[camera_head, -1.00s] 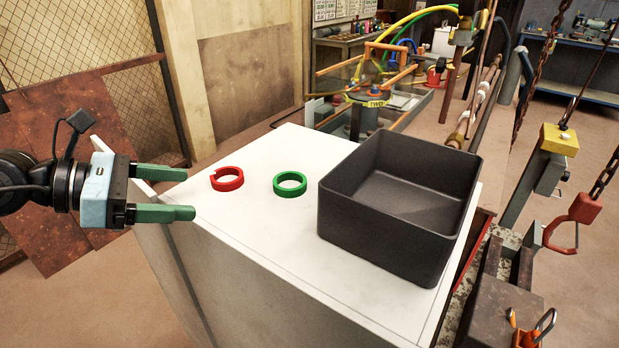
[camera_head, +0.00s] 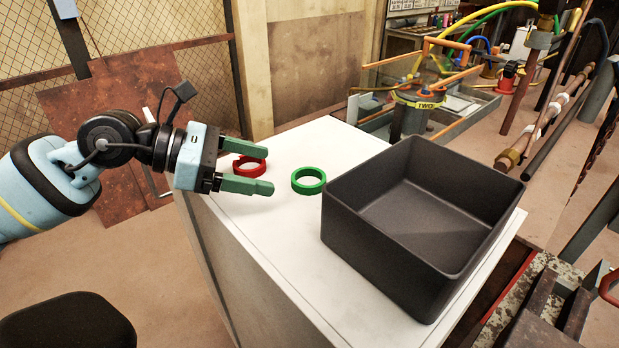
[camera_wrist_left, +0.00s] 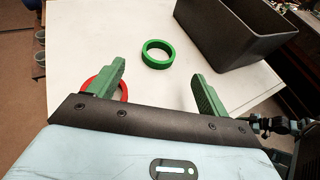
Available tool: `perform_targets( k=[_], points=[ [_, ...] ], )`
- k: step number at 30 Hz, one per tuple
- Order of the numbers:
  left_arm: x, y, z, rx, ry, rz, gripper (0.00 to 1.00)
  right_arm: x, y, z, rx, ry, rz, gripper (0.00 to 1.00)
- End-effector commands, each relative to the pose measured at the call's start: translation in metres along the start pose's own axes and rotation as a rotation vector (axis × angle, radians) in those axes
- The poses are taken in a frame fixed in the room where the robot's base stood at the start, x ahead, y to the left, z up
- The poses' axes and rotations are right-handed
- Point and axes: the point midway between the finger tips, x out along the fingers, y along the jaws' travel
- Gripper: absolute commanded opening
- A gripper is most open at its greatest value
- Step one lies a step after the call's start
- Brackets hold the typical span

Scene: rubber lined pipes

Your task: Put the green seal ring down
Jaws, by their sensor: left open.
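The green seal ring (camera_head: 308,181) lies flat on the white cabinet top, between the red ring and the dark bin. In the left wrist view the green ring (camera_wrist_left: 158,54) lies ahead of the fingers, a little beyond their tips. My left gripper (camera_head: 268,166) is open and empty, with its fingers pointing toward the green ring. In the left wrist view its two green fingers (camera_wrist_left: 157,72) stand wide apart. The red ring (camera_head: 249,167) lies on the same top, partly hidden behind the fingers. My right gripper is not in view.
A deep dark grey bin (camera_head: 360,228), empty inside, stands on the right of the white cabinet top (camera_head: 285,236), close to the green ring. The front left of the top is clear. Pipework and a workbench area lie behind.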

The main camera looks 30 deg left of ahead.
Motion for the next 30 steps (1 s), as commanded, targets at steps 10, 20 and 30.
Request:
perform_targets(
  k=[10,20,30],
  points=[
    [0.017,0.000,0.001,0.003,0.000,0.000,0.78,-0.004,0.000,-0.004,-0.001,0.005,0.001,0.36],
    [0.023,0.000,0.002,0.001,-0.003,0.000,0.78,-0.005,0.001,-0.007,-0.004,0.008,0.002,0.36],
    [0.059,0.001,0.004,0.003,-0.005,-0.001,0.78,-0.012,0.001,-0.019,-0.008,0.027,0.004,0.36]
  ],
)
